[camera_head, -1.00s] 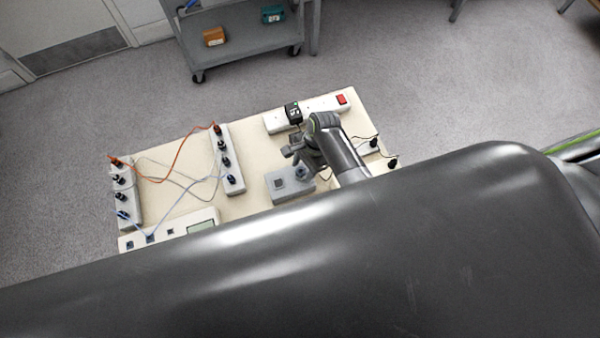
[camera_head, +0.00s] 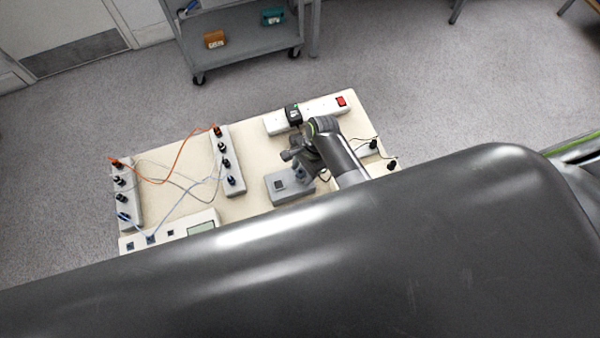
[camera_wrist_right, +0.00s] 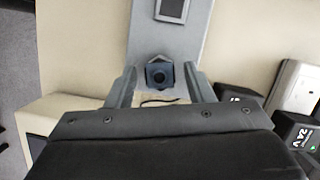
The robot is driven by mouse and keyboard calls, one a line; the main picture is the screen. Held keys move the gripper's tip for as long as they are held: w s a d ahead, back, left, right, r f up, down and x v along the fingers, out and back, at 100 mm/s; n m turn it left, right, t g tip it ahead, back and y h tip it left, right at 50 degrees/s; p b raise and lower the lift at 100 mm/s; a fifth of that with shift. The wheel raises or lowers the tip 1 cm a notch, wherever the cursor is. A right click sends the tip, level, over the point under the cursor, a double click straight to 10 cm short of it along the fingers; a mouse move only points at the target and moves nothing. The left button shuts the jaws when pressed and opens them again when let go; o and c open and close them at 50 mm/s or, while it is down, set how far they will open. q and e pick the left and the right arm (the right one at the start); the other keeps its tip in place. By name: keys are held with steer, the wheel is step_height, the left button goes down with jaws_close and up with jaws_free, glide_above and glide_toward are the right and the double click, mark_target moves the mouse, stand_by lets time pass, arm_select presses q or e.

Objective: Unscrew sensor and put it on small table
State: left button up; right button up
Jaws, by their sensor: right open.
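The sensor (camera_wrist_right: 158,73), a dark blue-grey hexagonal piece with a round black top, stands on a grey block (camera_head: 275,196). The block also shows in the right wrist view (camera_wrist_right: 146,35), with a dark square on it. My right gripper (camera_wrist_right: 160,80) is open, with one finger on each side of the sensor and a visible gap on both sides. In the head view my right gripper (camera_head: 300,161) is over the back right of the block and partly covers the sensor. My left gripper is not in view. I cannot tell which surface is the small table.
The cream tabletop (camera_head: 185,148) holds two socket strips with orange, grey and blue cables at left. A white power strip (camera_head: 320,112) with a red switch lies at the back, with a black adapter (camera_head: 293,115). A grey trolley (camera_head: 245,45) stands behind. My dark body covers the front.

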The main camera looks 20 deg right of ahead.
steer(key=c, duration=0.9)
steer(key=shift+n+g+p, duration=0.4)
steer(key=shift+n+g, duration=0.1)
steer(key=shift+n, duration=1.5)
steer(key=shift+c, duration=0.2)
steer(key=shift+h, duration=0.3)
steer(key=shift+w+a+n, duration=0.1)
steer(key=shift+n, duration=0.7)
steer(key=shift+n+g+h, duration=0.4)
steer(key=shift+n, duration=0.8)
steer(key=n+h, duration=0.1)
steer(key=n, duration=0.3)
steer(key=shift+a+f+g, duration=0.1)
steer(key=shift+a+g, duration=0.05)
steer(key=shift+g, duration=0.15)
